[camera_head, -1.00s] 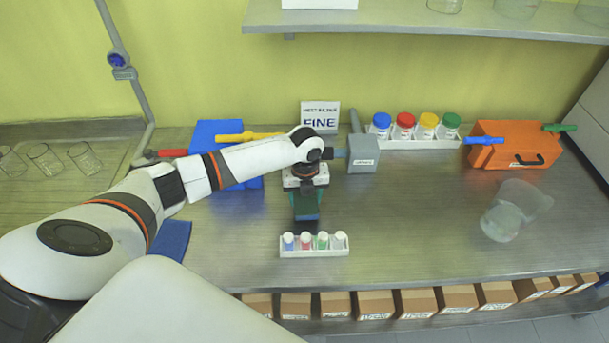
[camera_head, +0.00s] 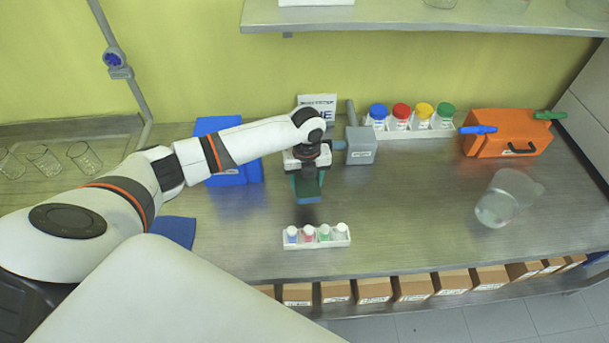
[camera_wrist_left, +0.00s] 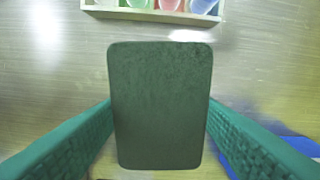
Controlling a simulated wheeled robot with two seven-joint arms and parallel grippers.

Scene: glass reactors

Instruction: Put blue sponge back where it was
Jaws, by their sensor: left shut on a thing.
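My left gripper (camera_head: 307,180) is shut on the sponge (camera_head: 307,190) above the bench, behind the small vial rack (camera_head: 317,237). The left wrist view shows the sponge's dark green face (camera_wrist_left: 160,105) between the two green fingers. A narrow blue edge shows in the head view. Whether the sponge touches the bench is not clear. A flat blue mat (camera_head: 175,231) lies on the bench to the left, partly behind my arm. My right gripper is not in view.
A grey block with a handle (camera_head: 361,151) stands just right of my gripper. Capped jars (camera_head: 401,117) stand in a white rack behind. An orange case (camera_head: 507,133) and a glass jug (camera_head: 500,205) are at the right. A blue box (camera_head: 232,172) is partly behind my arm.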

